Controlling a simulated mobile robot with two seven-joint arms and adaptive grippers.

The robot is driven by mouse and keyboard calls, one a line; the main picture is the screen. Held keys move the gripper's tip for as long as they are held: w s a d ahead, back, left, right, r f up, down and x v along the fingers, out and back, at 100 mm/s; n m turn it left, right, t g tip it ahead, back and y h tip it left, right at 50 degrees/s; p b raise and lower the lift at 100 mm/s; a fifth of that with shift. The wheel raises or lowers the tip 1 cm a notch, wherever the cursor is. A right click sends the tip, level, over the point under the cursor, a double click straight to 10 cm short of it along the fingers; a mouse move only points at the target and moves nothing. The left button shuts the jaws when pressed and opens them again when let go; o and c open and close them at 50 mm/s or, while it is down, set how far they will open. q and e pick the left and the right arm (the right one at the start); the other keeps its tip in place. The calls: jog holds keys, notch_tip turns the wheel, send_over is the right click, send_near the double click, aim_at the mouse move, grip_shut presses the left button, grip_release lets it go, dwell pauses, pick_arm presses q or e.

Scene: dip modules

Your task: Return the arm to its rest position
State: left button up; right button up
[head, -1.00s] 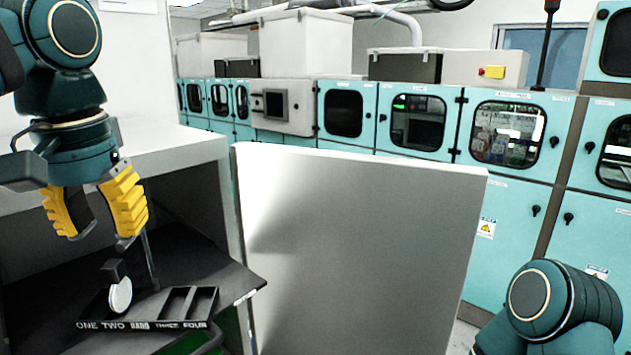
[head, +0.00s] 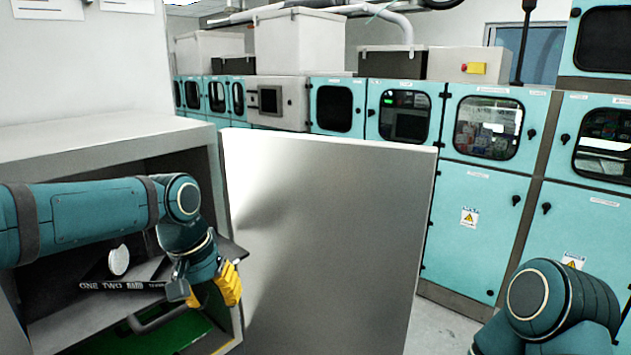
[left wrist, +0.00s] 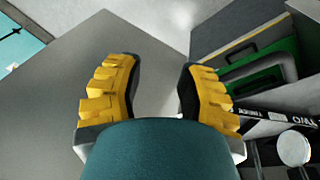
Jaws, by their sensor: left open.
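My left gripper (head: 212,290) hangs in front of the open cabinet, its yellow fingers pointing down beside the labelled rack. In the left wrist view the left gripper (left wrist: 160,95) is open, with nothing between its fingers. The black rack (head: 110,285) with white lettering sits on the dark shelf, partly hidden by my left arm. A round white-faced module (head: 118,260) stands at the rack; it also shows in the left wrist view (left wrist: 294,148). At the lower right of the head view only a rounded link of my other arm shows, not its gripper.
The open grey cabinet door (head: 320,230) stands just right of my left gripper. The cabinet (head: 100,130) is at the left, with a green case (head: 180,335) in its lower part. Teal machines (head: 470,200) line the back. Some floor shows right of the door.

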pick_arm(q)
jog(key=s+d+f+h+b, duration=0.1)
jog(key=d+f, duration=0.2)
jog(key=f, duration=0.9)
jog(key=d+f+h, duration=0.1)
jog(key=d+f, duration=0.2)
jog(key=f, duration=0.9)
jog(key=s+f+n, duration=0.1)
jog(key=s+f, duration=0.5)
jog(key=f, duration=0.3)
jog(key=s+d+f+n+b, duration=0.1)
jog(key=s+f, duration=0.6)
jog(key=f, duration=0.1)
jog(key=shift+s+f+t, duration=0.2)
jog(key=shift+f+t, duration=0.2)
jog(key=shift+d, duration=0.1)
